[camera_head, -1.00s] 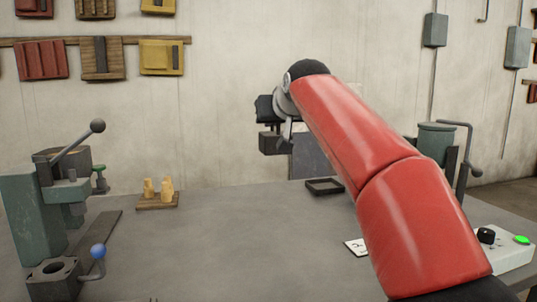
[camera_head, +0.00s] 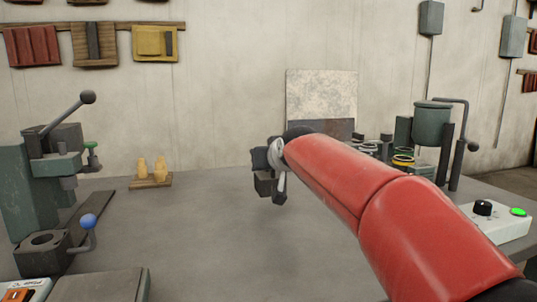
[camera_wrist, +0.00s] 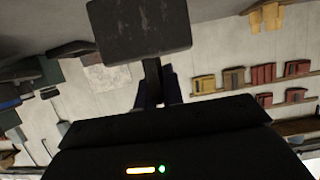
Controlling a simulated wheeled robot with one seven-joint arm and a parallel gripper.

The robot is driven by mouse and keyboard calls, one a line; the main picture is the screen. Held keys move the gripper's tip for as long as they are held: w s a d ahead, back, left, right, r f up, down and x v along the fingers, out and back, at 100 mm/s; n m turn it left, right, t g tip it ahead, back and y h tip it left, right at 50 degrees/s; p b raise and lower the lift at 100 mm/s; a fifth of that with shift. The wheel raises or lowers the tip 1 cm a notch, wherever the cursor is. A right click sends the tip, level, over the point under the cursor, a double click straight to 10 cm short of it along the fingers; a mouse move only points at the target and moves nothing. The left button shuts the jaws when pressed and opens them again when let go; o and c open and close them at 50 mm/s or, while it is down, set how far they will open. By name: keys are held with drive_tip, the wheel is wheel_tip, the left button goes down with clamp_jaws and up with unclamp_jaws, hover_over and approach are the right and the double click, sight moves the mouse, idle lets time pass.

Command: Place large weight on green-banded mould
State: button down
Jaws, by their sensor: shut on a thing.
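My gripper (camera_head: 268,163) is shut on the large weight (camera_head: 265,184), a dark grey block held in the air over the middle of the table. In the wrist view the weight (camera_wrist: 140,32) shows as a dark block with a stem between my fingers (camera_wrist: 156,88). The green-banded mould (camera_head: 398,168) is a small dark cup at the right, behind my arm and in front of the ladle pot. My arm hides part of that area. The weight is well to the left of the moulds and apart from them.
A yellow-banded mould (camera_head: 403,160) and other dark moulds stand near the green pot (camera_head: 432,124) with its crank. A press (camera_head: 60,170) stands at the left, and wooden pegs (camera_head: 152,173) on a board behind. A control box (camera_head: 497,222) is at the right. The middle of the table is clear.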

sight(268, 173)
drive_tip(key=shift+f, duration=1.45)
drive_tip(key=shift+f+b, duration=0.15)
drive_tip(key=shift+b, duration=0.2)
drive_tip(key=c, duration=1.8)
unclamp_jaws()
drive_tip(key=shift+f, duration=0.2)
drive_tip(key=shift+c, duration=0.2)
drive_tip(key=o, duration=0.3)
